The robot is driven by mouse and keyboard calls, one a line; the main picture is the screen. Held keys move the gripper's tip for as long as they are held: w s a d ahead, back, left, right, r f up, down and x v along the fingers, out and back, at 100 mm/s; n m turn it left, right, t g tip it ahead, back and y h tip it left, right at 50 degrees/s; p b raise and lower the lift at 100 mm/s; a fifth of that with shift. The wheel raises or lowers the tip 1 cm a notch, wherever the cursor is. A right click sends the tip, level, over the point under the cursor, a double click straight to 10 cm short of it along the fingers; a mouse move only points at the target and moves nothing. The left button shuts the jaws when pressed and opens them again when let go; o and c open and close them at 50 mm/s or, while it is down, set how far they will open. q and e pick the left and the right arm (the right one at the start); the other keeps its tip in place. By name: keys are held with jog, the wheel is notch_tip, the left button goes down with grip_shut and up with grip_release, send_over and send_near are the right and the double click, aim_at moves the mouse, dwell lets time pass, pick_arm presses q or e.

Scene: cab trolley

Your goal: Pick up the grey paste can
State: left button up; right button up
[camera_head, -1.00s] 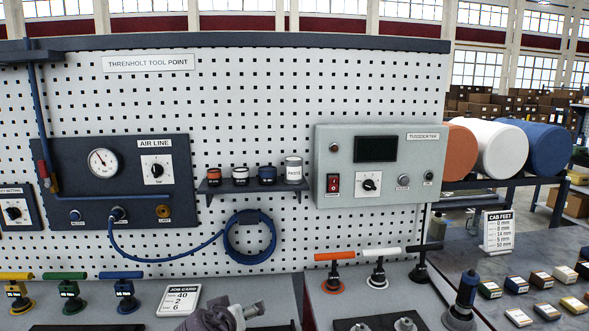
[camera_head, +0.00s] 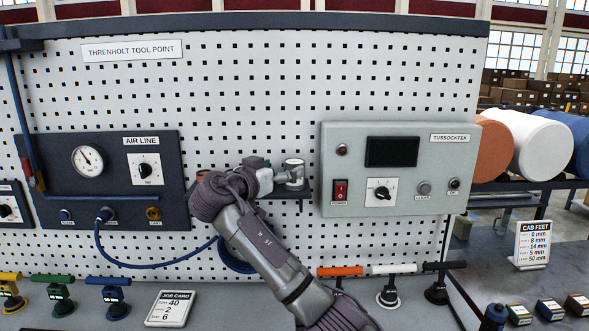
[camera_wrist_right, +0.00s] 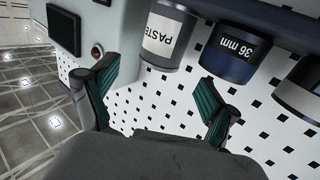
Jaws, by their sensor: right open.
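The grey paste can (camera_head: 294,163) stands at the right end of the small dark wall shelf (camera_head: 307,192). In the head view only its upper part shows behind my right gripper (camera_head: 288,177). In the right wrist view the can (camera_wrist_right: 166,42), with its white PASTE label, appears upside down. There my right gripper (camera_wrist_right: 160,95) is open, with its two green-padded fingers apart and nothing between them. The can is just beyond the fingertips, and I cannot tell whether either finger touches it. My left gripper is not in view.
A 36 mm blue-banded can (camera_wrist_right: 236,53) stands close beside the paste can. Another can (camera_wrist_right: 303,85) is farther along. The grey Tussocktek control box (camera_head: 398,170) sits right of the shelf on the pegboard. The blue hose (camera_head: 160,264) hangs below.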

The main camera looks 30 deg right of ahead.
aim_at(295, 161)
jog(key=shift+w+d+r+p, duration=0.15)
jog(key=shift+w+d+p, duration=0.1)
jog(key=shift+d+p, duration=0.25)
jog(key=shift+w+d+r+p, duration=0.1)
jog(key=shift+w+d+p, duration=0.15)
jog(key=shift+d, duration=0.45)
jog(key=p+x, duration=0.2)
jog(key=x, duration=0.1)
jog(key=shift+d+f, duration=0.1)
jog(key=shift+f, duration=0.05)
jog(key=shift+w+d+f, duration=0.1)
jog(key=shift+w+d, duration=0.05)
jog(key=shift+d, duration=0.1)
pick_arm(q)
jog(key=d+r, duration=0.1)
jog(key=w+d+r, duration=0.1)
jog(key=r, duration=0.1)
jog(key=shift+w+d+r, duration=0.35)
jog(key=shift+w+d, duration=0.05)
pick_arm(e)
jog(key=shift+a, duration=0.15)
jog(key=shift+c, duration=0.6)
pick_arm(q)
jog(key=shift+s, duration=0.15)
pick_arm(e)
jog(key=c, duration=1.3)
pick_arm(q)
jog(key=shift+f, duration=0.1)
